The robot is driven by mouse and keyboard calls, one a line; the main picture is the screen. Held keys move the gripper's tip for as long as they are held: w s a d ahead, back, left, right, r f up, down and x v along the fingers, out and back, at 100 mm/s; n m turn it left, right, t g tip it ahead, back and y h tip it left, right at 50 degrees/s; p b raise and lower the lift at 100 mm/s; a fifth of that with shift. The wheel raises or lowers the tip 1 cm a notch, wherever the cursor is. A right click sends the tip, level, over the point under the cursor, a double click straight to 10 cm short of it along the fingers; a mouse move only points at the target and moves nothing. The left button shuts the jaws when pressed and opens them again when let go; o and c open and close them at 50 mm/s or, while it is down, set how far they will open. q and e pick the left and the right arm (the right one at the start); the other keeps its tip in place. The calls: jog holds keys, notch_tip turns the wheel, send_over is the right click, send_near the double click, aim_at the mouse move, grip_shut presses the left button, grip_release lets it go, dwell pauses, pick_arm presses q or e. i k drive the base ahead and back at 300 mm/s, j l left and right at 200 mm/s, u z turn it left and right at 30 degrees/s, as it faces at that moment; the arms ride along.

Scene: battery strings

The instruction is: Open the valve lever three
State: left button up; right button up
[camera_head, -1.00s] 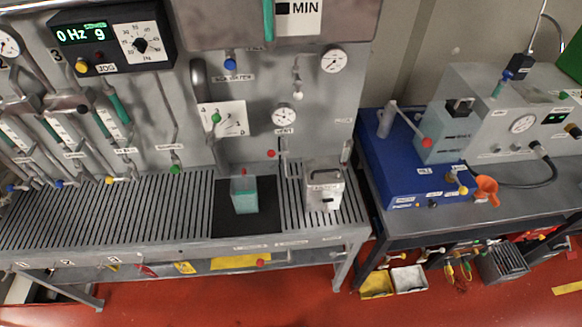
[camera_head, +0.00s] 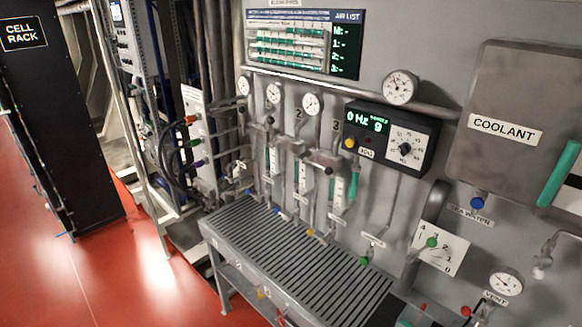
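Neither of my grippers is in view. The wall panel has a row of vertical valve lines with gauges on top; a numeral 2 and a numeral 3 (camera_head: 336,126) show between and beside them. The line by the 3 has a horizontal grey lever-like part with a dark end (camera_head: 328,171). Below it is a white indicator tube (camera_head: 338,190) with a teal handle (camera_head: 352,187) beside it. Coloured knobs sit at the feet of the lines, including a yellow one (camera_head: 309,232) and a green one (camera_head: 363,261). I cannot tell the valve's setting.
A slatted grey bench (camera_head: 300,262) stands below the panel. A digital display box (camera_head: 390,136) and a coolant tank (camera_head: 510,120) are at right. A black cell rack (camera_head: 62,120) stands at left. Red floor (camera_head: 150,270) is clear at lower left.

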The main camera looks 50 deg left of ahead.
aim_at(329, 171)
jog(key=u, duration=1.5)
jog(key=i+j+u, duration=0.1)
jog(key=j, duration=0.3)
jog(key=i+j+u, duration=0.15)
jog(key=j, duration=0.25)
jog(key=j+u, duration=0.1)
jog(key=j, duration=0.3)
jog(key=i, duration=0.05)
